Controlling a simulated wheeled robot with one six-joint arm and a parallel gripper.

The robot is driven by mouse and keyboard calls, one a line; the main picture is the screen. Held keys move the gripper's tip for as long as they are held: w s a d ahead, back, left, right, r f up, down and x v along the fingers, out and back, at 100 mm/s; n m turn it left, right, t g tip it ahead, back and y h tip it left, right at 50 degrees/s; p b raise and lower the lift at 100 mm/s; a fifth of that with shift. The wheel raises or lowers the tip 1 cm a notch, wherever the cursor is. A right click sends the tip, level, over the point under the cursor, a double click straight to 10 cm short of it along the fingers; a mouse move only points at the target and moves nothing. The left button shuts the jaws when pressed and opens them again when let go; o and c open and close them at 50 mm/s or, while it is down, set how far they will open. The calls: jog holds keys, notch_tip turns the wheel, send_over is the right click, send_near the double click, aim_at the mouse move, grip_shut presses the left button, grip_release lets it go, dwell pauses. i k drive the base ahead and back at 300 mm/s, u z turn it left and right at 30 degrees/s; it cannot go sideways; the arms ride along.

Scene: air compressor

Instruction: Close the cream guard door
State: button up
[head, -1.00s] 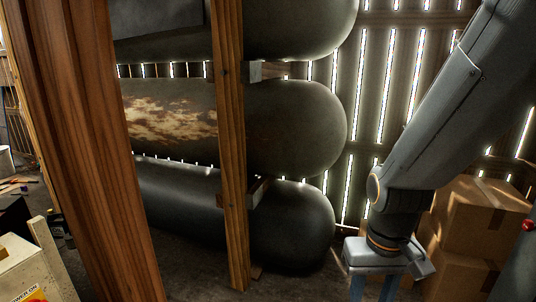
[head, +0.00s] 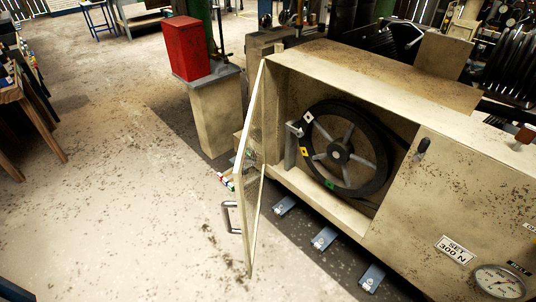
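The cream guard door (head: 251,185) stands open at the left end of the cream compressor housing (head: 365,95). It is seen nearly edge-on, with a mesh panel and a grey handle (head: 229,217) on its left side. The housing's opening shows a dark spoked wheel (head: 345,150) with white, yellow and green marks. My gripper is not in this view, so its state is hidden.
A red box (head: 188,48) sits on a cream pedestal (head: 217,108) behind the door. A gauge (head: 498,281) is at the lower right. Grey rail feet (head: 323,238) stick out below the housing. The floor to the left is clear up to a wooden table (head: 30,100).

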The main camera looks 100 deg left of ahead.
aim_at(240, 203)
jog(key=u, duration=0.8)
jog(key=k, duration=0.3)
jog(key=u, duration=2.55)
